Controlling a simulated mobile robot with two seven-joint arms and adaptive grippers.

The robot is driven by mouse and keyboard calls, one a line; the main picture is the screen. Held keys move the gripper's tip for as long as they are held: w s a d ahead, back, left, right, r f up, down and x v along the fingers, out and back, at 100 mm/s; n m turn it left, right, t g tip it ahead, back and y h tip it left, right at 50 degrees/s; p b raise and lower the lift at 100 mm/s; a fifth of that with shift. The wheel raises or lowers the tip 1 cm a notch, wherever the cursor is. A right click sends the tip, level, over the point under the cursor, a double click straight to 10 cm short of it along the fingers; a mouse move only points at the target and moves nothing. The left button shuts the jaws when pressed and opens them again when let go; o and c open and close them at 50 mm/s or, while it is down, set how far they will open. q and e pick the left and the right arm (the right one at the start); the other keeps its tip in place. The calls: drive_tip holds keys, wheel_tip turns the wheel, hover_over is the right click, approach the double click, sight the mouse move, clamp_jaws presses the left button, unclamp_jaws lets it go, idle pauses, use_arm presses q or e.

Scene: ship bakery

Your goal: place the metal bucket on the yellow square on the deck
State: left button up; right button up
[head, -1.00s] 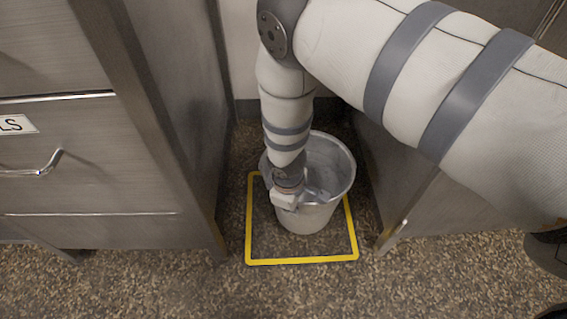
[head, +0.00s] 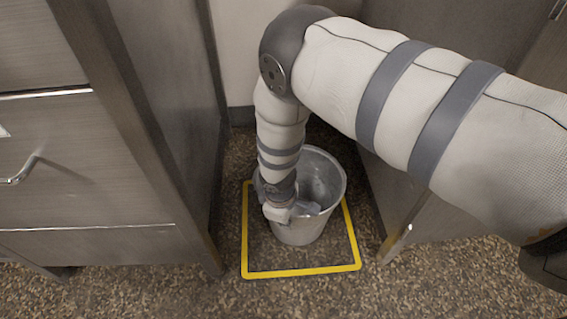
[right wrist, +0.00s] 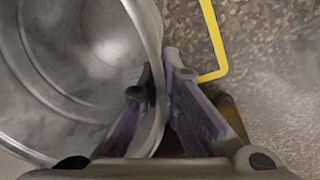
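The metal bucket (head: 321,184) is upright within the outline of the yellow square (head: 303,272), toward its back. I cannot tell whether its base touches the deck. My right gripper (head: 279,208) is at the bucket's left side, with its arm coming down from above. In the right wrist view, the fingers of this gripper (right wrist: 160,80) are closed around the bucket's wall (right wrist: 80,70), one inside and one outside. A corner of the yellow square (right wrist: 214,45) shows beside the outer finger. The back of the square is hidden by the bucket and arm. My left gripper is not in view.
A metal drawer cabinet (head: 85,180) stands close on the left and another metal cabinet (head: 440,225) on the right. A pale wall (head: 232,50) closes the gap behind. The speckled deck (head: 330,300) in front is clear.

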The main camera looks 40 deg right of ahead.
drive_tip(key=o, duration=0.3)
drive_tip(key=shift+r, duration=0.1)
